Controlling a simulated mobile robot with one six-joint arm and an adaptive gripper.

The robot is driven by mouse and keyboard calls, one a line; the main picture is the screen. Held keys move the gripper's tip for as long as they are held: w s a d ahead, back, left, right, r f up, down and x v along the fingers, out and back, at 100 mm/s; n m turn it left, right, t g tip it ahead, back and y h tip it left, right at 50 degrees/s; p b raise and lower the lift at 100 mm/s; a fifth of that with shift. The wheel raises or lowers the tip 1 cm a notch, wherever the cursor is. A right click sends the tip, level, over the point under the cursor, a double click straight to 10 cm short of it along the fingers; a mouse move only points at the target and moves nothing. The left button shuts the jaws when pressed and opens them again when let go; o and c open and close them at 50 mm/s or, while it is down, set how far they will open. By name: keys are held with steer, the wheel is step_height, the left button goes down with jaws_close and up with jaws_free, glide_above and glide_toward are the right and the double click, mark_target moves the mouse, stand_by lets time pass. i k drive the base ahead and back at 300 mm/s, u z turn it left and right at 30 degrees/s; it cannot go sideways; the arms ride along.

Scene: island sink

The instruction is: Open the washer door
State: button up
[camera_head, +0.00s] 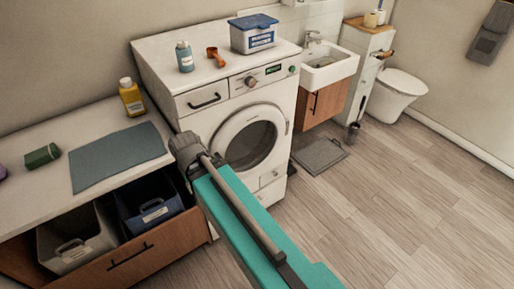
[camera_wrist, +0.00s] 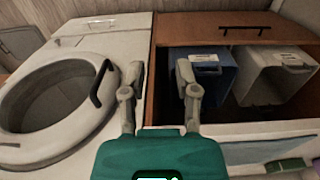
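The white washer (camera_head: 210,125) stands in the middle of the head view. Its round door (camera_head: 250,137) has a dark window and looks shut. My gripper (camera_head: 186,148) is beside the washer's front left edge, left of the door. In the wrist view, the fingers of my gripper (camera_wrist: 160,68) are spread with nothing between them. The round door (camera_wrist: 58,100) lies to their left there. A dark curved handle (camera_wrist: 101,83) shows at the rim's right side, close to the left finger but apart from it. My arm hides part of the washer's lower left front.
An open wooden drawer (camera_head: 150,262) holds a white bin (camera_head: 75,245) and a blue bin (camera_head: 150,212), close left of my gripper. A counter (camera_head: 45,195) is behind them. A grey mat (camera_head: 318,155) lies right of the washer. The floor (camera_head: 400,215) at right is clear.

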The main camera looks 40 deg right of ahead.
mark_target(262, 114)
steer(key=z, duration=0.65)
steer(key=k, duration=0.9)
steer(key=u, duration=0.6)
steer(key=i, duration=0.5)
